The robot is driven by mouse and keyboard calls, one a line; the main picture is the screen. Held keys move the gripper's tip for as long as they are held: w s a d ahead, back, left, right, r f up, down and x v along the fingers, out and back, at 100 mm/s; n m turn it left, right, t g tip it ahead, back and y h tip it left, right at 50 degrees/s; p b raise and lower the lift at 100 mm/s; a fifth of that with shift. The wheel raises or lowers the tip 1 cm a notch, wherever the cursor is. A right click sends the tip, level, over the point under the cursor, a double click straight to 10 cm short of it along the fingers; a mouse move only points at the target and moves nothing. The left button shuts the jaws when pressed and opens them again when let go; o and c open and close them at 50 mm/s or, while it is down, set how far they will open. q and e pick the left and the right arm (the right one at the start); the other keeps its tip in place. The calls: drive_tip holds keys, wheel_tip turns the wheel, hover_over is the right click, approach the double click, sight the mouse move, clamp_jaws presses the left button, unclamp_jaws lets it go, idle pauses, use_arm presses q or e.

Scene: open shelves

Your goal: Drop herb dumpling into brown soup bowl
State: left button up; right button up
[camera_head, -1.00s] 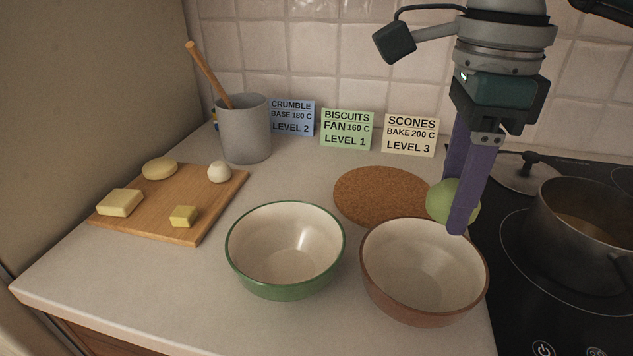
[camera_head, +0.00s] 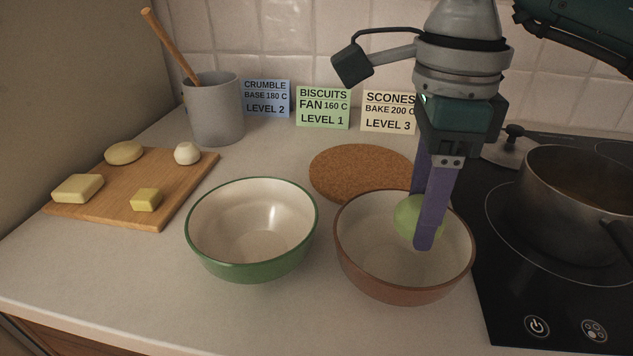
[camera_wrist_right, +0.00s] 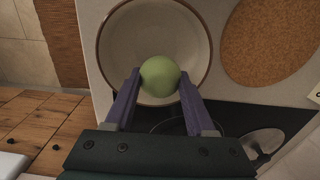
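The green herb dumpling (camera_head: 407,216) is a round ball between the purple fingers of my right gripper (camera_head: 424,222). In the right wrist view the dumpling (camera_wrist_right: 160,76) sits between both fingertips (camera_wrist_right: 160,84), which touch its sides. The brown soup bowl (camera_head: 350,262) is cream inside with a brown outside. The dumpling and fingertips are over the bowl's opening, at about rim height or slightly within it; the exact height is hard to tell. The bowl (camera_wrist_right: 120,45) shows behind the dumpling in the wrist view. My left gripper is not in view.
A green bowl (camera_head: 230,268) stands left of the brown one. A cork mat (camera_head: 345,172) lies behind. A cutting board (camera_head: 150,213) holds several pale pieces. A grey utensil pot (camera_head: 213,110) and recipe cards stand at the back. A cooking pot (camera_head: 570,215) is on the hob at right.

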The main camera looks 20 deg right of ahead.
drive_tip(key=o, duration=0.5)
wheel_tip(320, 180, up, 10)
drive_tip(key=shift+f, duration=0.1)
idle(0.4)
